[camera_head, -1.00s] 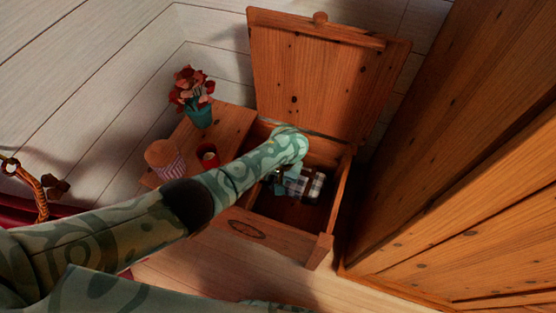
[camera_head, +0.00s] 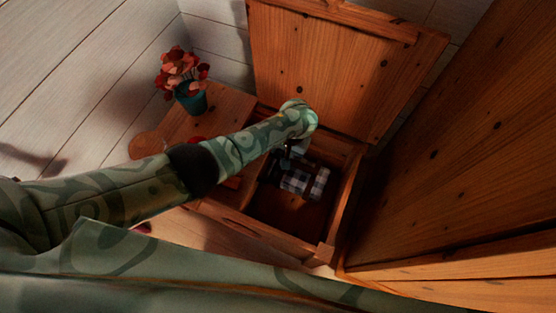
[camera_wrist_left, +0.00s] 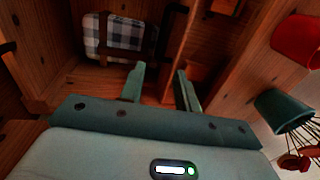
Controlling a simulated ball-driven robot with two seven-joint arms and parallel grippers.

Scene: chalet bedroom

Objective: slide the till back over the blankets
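The wooden chest (camera_head: 270,236) stands open with its lid (camera_head: 330,65) raised at the back. A folded checked blanket (camera_head: 295,181) lies inside; it also shows at the top left of the left wrist view (camera_wrist_left: 113,32). My left arm reaches over the chest's left part. My left gripper (camera_head: 293,153) points down into the chest, beside the blanket; its fingers (camera_wrist_left: 160,85) are apart in the left wrist view, with wood beyond them and nothing clearly between. I cannot clearly pick out the till; my arm covers the left part of the chest. My right gripper is out of view.
A small wooden table (camera_head: 225,102) adjoins the chest's left side. A tall wooden panel (camera_head: 450,150) stands close on the right.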

